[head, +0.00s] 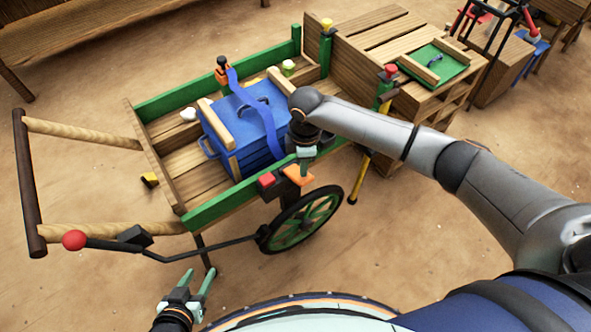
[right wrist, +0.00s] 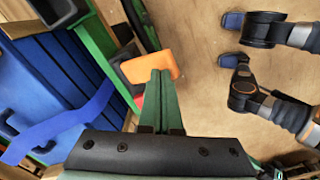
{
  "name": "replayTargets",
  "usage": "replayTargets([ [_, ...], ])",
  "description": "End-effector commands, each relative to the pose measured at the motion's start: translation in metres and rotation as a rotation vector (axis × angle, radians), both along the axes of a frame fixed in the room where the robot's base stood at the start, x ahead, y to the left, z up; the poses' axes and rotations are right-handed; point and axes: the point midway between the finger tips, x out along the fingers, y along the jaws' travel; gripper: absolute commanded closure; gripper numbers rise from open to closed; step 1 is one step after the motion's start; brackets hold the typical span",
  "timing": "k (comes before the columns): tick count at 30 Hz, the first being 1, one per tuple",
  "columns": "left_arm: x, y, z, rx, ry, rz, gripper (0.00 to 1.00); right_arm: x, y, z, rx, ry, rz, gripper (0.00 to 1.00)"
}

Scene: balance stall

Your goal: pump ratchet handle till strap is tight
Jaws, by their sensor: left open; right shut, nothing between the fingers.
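A blue strap (head: 262,112) runs from an orange and black fitting (head: 222,68) on the cart's far rail over a blue crate (head: 217,126) to the near rail. It bows and curves rather than lying flat; its wavy length also shows in the right wrist view (right wrist: 62,127). The orange ratchet handle (head: 298,176) is at the near rail, and also in the right wrist view (right wrist: 150,66). My right gripper (head: 304,160) is shut and empty, its fingertips at the handle; contact is unclear. My left gripper (head: 200,284) is open and empty, in front of the cart.
The green-railed cart (head: 205,211) has a spoked wheel (head: 303,222) below the ratchet. A red block (head: 267,181) sits beside the handle. A lever with a red knob (head: 75,240) extends left. A wooden crate (head: 432,92) stands behind right. Open ground lies at front left.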

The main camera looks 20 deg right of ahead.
Motion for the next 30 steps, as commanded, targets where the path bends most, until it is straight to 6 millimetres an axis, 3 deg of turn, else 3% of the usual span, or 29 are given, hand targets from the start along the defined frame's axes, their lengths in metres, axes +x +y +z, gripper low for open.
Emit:
replayTargets([
  [30,-0.002,-0.001,-0.029,-0.001,0.004,0.0,0.5,-0.001,0.001,-0.054,0.001,0.001,0.001,1.0],
])
